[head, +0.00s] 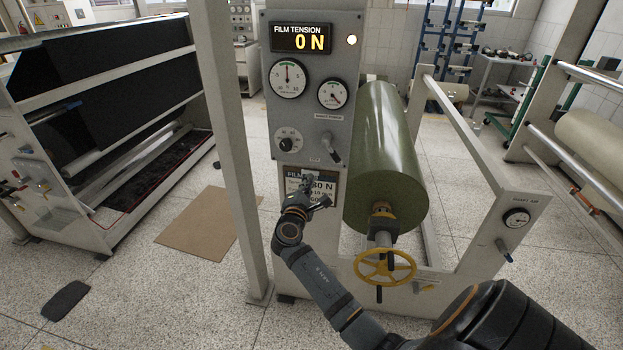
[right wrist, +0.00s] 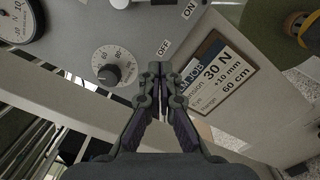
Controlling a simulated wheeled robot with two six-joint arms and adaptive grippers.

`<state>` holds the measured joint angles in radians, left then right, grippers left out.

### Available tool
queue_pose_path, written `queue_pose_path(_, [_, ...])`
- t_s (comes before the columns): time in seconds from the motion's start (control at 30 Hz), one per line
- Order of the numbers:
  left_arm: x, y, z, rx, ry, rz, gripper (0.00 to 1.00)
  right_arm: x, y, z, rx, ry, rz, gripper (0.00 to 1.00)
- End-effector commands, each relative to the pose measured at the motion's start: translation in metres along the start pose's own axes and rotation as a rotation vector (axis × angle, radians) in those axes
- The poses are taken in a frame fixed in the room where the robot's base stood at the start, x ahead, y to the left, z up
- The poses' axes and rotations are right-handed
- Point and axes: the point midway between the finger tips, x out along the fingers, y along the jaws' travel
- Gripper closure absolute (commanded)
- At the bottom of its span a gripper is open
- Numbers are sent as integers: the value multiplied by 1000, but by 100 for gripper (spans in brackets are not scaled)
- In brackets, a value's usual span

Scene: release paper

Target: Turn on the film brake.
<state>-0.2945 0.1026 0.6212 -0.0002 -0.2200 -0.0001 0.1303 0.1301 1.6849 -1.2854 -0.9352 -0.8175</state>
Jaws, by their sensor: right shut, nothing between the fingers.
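The grey control panel (head: 305,110) stands upright in the middle of the head view. A lever (head: 331,147) sits low on its right side, its handle slanting down to the right. Its small labels are too small to read in the head view. The right wrist view shows an OFF label (right wrist: 163,47) and an ON label (right wrist: 188,10). My right gripper (head: 309,181) is shut and empty, below the lever in front of the job card (head: 327,187), apart from the lever. Its shut fingers (right wrist: 160,68) point at the panel near OFF. My left gripper is out of view.
A knob (head: 285,144) and two dials are on the panel; the display (head: 301,38) reads 0 N. A green roll (head: 390,150) and yellow handwheel (head: 385,267) stand right of it. A frame post (head: 228,150) stands left. Cardboard (head: 205,228) lies on the floor.

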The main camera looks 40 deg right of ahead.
Motion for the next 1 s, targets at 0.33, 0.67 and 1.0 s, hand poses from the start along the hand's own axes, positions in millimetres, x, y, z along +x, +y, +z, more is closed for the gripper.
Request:
queue_pose_path(0.33, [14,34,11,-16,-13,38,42,-46,-1,0,-1,0,-1,100])
queue_pose_path(0.67, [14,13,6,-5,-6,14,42,-47,0,0,-2,-1,0,100])
queue_pose_path(1.0, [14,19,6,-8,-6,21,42,-47,-12,-10,1,28,-16,100])
